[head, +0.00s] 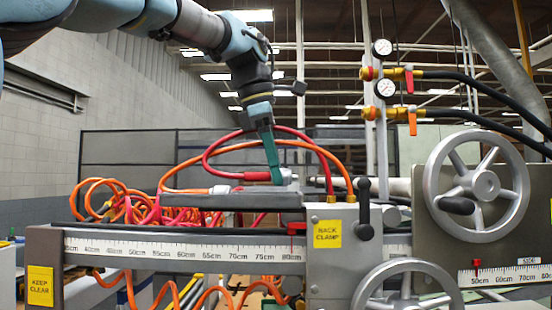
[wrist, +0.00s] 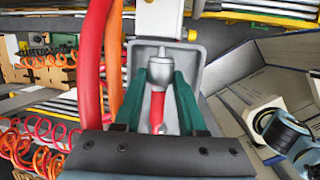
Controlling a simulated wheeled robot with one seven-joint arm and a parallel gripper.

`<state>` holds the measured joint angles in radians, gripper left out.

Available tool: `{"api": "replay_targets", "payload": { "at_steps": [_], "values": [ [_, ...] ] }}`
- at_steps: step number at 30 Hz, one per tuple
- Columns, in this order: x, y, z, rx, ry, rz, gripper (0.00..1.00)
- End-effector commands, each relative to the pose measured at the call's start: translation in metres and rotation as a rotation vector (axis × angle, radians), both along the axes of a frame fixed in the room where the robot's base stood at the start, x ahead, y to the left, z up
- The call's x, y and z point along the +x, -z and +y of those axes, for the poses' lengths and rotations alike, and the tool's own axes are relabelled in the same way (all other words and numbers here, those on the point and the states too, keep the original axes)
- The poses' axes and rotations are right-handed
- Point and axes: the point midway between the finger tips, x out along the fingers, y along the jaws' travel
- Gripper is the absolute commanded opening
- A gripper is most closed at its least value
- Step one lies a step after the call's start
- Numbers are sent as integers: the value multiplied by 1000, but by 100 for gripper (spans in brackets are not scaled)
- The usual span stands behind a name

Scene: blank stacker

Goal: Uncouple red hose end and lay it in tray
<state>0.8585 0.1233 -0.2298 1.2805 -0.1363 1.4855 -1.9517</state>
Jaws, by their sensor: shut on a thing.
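My gripper (head: 277,180) points down and is shut on the red hose end (head: 257,176), which has a red sleeve and a silver metal coupling. In the wrist view the teal fingers (wrist: 160,85) stand on either side of the hose end (wrist: 157,106). The coupling points away from my wrist, not joined to anything I can see. The grey tray (wrist: 203,60) lies beneath, its walls around the hose end in that view. In the head view the tray (head: 245,199) shows edge-on, and the hose end is at its rim; contact with the floor cannot be told.
An orange hose (head: 205,152) arches beside the red hose (head: 300,133). Coiled hoses (head: 105,200) hang at left. A back clamp block (head: 330,255), a lever (head: 364,205) and handwheels (head: 478,185) stand right of the tray. Gauges and valves (head: 409,115) rise behind.

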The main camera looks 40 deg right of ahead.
Motion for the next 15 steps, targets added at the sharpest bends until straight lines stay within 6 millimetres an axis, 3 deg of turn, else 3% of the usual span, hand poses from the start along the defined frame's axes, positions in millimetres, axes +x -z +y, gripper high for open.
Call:
{"api": "replay_targets", "payload": {
  "at_steps": [15],
  "values": [
    [0,27,0,-2,0,-1,0]
  ]
}}
